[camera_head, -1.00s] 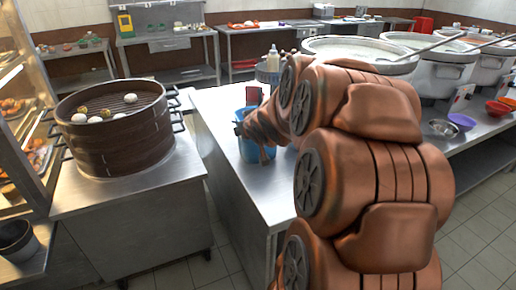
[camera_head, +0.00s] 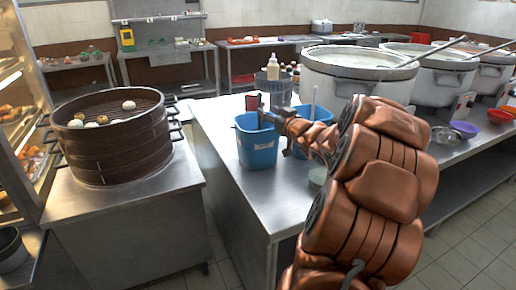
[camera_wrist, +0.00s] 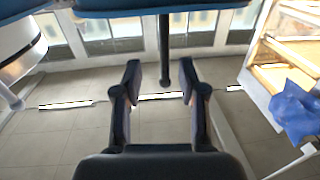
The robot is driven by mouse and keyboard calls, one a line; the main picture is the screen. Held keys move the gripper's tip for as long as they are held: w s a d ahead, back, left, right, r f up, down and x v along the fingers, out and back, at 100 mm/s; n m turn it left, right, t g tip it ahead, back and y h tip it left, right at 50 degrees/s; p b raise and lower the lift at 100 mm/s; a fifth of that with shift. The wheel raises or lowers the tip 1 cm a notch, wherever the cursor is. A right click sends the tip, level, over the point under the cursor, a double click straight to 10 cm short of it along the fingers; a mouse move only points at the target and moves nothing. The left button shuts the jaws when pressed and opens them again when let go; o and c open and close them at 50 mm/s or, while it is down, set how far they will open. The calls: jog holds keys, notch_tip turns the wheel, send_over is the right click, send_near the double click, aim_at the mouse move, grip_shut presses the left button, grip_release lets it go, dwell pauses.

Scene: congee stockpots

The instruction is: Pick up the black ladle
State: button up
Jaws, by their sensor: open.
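A dark rod with a rounded end, which looks like the black ladle's handle (camera_wrist: 164,50), shows in the wrist view. It extends from a blue tub at the top edge of that picture, and its end lies between my fingertips. My gripper (camera_wrist: 160,82) is open, with a finger on each side of the handle and a visible gap on both sides. In the head view my gripper (camera_head: 266,117) is small and dark at the rim of the left blue tub (camera_head: 257,150). The ladle's bowl is hidden, and I cannot make out its handle there.
A second blue tub (camera_head: 325,111) with a pale handle (camera_head: 314,98) stands just right, partly behind my arm. A white bottle (camera_head: 273,66) is behind. Large stockpots (camera_head: 355,80) line the back right. A steamer (camera_head: 112,145) stands left. The counter front (camera_head: 240,195) is clear.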

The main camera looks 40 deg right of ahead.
jog(key=x, duration=0.5)
jog(key=shift+w+a+r, duration=0.1)
jog(key=shift+w+a, duration=0.1)
grip_shut()
dwell(0.5)
